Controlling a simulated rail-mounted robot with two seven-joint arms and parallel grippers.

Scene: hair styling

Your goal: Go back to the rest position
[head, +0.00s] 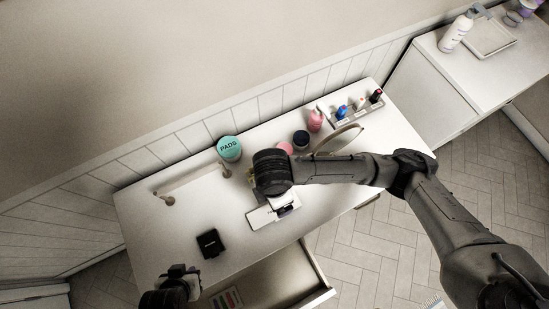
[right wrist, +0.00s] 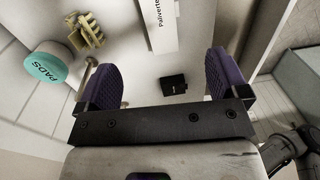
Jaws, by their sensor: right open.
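My right arm reaches in from the right in the head view, with its gripper (head: 284,208) over the middle of the white table (head: 150,222). The right wrist view shows the right gripper (right wrist: 164,82) with two purple finger pads wide apart and nothing between them. My left gripper (head: 180,272) is low at the left, by the table's front edge. Its fingers are too small and dark to tell whether they are open.
A white box (head: 261,217) lies below the right gripper, and a small black box (head: 210,243) is left of it. A teal pads jar (head: 229,149) and a yellow clip (right wrist: 86,32) stand close. An open drawer (head: 262,284) juts out in front.

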